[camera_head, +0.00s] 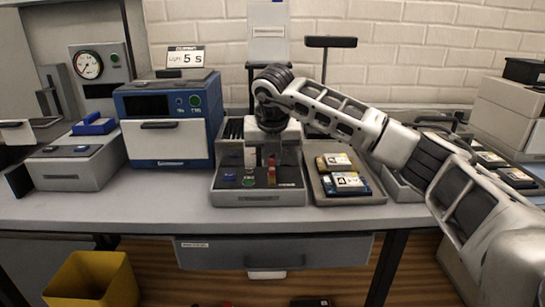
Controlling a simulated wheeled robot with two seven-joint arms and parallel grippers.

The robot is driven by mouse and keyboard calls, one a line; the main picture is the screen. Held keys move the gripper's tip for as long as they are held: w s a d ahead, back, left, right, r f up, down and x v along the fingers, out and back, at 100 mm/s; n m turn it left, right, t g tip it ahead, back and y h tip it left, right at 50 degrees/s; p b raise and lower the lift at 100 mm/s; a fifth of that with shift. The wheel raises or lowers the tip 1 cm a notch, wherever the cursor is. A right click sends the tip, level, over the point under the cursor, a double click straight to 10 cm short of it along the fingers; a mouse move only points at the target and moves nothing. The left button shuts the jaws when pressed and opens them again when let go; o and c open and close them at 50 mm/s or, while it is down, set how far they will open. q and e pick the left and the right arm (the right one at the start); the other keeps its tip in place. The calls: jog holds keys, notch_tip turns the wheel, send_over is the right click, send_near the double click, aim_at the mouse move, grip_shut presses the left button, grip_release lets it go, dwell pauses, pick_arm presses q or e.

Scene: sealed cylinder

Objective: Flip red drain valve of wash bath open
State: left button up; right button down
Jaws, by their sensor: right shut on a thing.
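My right arm reaches in from the right across the bench. My right gripper (271,160) points down over the front panel of a grey station (258,199) at the middle of the bench, which I take to be the wash bath. A small red piece (272,165), which looks like the red drain valve, stands upright on that panel between the fingertips. The gripper is shut on it. The fingers partly hide it, and its exact angle is hard to tell. My left gripper is not in view.
On the left stand a blue oven-like unit (172,113) and a grey box (76,165). A drawer (215,251) lies below the bench edge. A yellow bin (92,280) stands on the floor at the left.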

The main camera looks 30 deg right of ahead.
jog(key=c, duration=1.4)
grip_release()
jog(key=shift+c, duration=0.2)
jog(key=shift+r, duration=0.1)
jog(key=v, duration=1.5)
jog(key=shift+s+r, duration=0.15)
jog(key=shift+r, duration=0.2)
jog(key=shift+a+f, duration=0.1)
jog(key=shift+a, duration=0.15)
